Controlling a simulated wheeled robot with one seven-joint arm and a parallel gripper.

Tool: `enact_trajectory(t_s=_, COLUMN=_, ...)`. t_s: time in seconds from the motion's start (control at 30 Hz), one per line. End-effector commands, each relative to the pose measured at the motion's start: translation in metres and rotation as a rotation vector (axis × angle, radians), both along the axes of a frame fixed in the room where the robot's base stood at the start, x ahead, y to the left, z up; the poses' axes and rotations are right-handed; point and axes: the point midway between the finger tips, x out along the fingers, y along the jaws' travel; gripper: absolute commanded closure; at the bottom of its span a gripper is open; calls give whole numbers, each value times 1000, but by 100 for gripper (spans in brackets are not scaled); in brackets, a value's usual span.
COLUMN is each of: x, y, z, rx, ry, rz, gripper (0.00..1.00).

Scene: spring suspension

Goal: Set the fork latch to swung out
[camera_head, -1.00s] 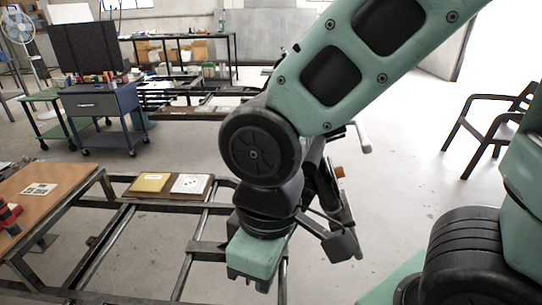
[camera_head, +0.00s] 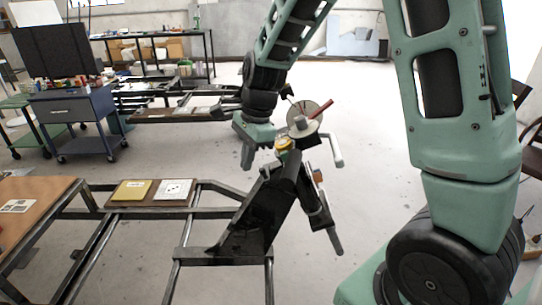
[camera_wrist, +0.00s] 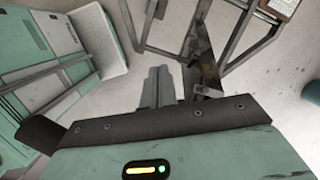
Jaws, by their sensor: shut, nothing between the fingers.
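The suspension fixture stands on a dark slanted plate (camera_head: 262,215) in the head view. At its top are a pale disc with a red handle (camera_head: 320,109) and a yellow part (camera_head: 283,144). A bent grey lever (camera_head: 335,150) sticks out at right. A dark arm with an orange piece (camera_head: 318,177) hangs below it. I cannot tell which part is the fork latch.
A metal frame (camera_head: 195,255) carries the fixture and a board with a yellow pad (camera_head: 132,190) and a white plate (camera_head: 174,190). An orange-topped table (camera_head: 35,210) is at left, a blue cart (camera_head: 75,115) behind. The floor right of the fixture looks clear.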

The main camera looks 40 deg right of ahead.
Motion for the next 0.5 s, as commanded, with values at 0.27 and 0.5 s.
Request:
enact_trajectory(t_s=0.27, x=44, y=-114, z=0, rx=37, ry=64, rz=-713, gripper=100)
enact_trajectory(t_s=0.5, x=47, y=-132, z=-2, rx=44, ry=71, rz=-825, gripper=100)
